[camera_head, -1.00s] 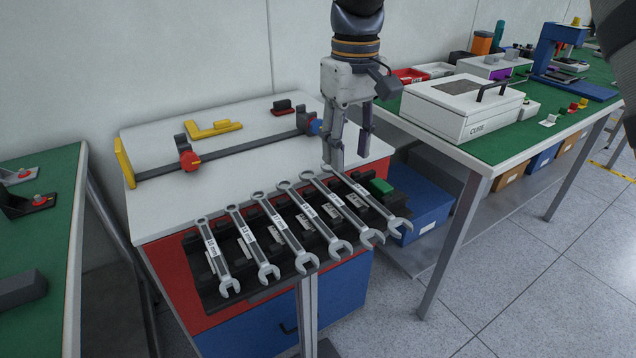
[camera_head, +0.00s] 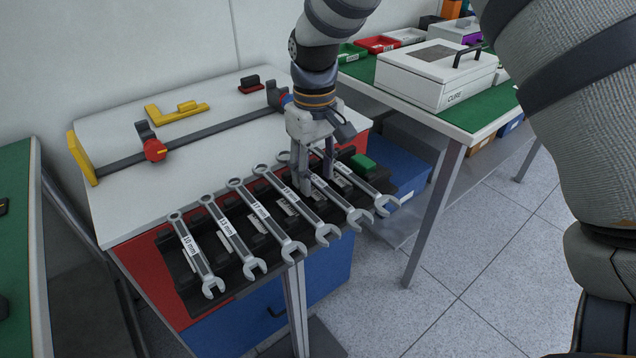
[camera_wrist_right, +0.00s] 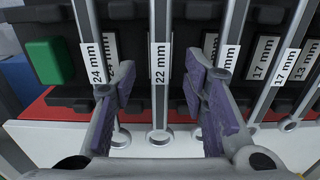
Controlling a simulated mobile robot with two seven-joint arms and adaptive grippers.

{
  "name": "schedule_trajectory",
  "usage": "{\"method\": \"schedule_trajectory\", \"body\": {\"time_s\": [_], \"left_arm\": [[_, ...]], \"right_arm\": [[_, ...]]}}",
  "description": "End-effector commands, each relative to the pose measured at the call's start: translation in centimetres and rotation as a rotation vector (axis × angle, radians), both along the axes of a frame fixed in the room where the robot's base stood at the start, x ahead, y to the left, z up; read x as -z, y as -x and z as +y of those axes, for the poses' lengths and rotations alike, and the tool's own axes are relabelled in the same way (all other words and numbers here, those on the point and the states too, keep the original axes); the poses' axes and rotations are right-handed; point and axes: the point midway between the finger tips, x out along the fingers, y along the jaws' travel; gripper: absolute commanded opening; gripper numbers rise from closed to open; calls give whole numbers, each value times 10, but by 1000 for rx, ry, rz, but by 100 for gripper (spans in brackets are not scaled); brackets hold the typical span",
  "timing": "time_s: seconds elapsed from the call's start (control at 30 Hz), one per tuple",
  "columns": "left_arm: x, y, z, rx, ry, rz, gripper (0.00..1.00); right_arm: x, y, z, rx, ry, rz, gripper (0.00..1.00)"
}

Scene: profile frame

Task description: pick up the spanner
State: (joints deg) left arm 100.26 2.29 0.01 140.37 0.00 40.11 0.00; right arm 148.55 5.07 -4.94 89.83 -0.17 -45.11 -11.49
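Several silver open-and-ring-ended spanners lie side by side on a black rack (camera_head: 178,268), with size labels from 10 mm (camera_head: 193,250) at the left. My right gripper (camera_head: 316,180) is over the right part of the rack, pointing down. In the right wrist view the gripper (camera_wrist_right: 162,92) is open, with one finger each side of the shaft of the 22 mm spanner (camera_wrist_right: 160,35). No grip on it shows. The 24 mm spanner (camera_wrist_right: 87,35) lies just outside the left finger; another spanner (camera_wrist_right: 232,40) passes behind the right finger. My left gripper is not in view.
The rack sits at the front edge of a white-topped cabinet (camera_head: 115,215) with a yellow and red clamp fixture (camera_head: 155,150) behind. A green block (camera_head: 362,162) is at the rack's right end. A green-topped bench with a white box (camera_head: 436,82) stands to the right.

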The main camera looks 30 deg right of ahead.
Motion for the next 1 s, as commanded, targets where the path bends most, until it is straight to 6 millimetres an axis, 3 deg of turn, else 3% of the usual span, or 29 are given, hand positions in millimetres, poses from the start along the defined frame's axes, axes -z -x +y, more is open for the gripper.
{"method": "schedule_trajectory", "body": {"time_s": [0.13,0.3,0.73,0.87,1.0], "left_arm": [[0,-1,0,0,0,-2,43],[0,-1,0,0,0,-2,43],[-1,-1,0,0,0,-4,43],[-3,-4,0,0,-1,-13,43],[-15,-15,0,0,0,-55,43]], "right_arm": [[-1,0,0,0,0,-2,38],[-2,0,0,0,0,-2,0],[-9,-1,0,0,0,-5,0],[-32,-2,0,1,0,-9,0],[-73,17,20,-3,1,-17,0]]}}
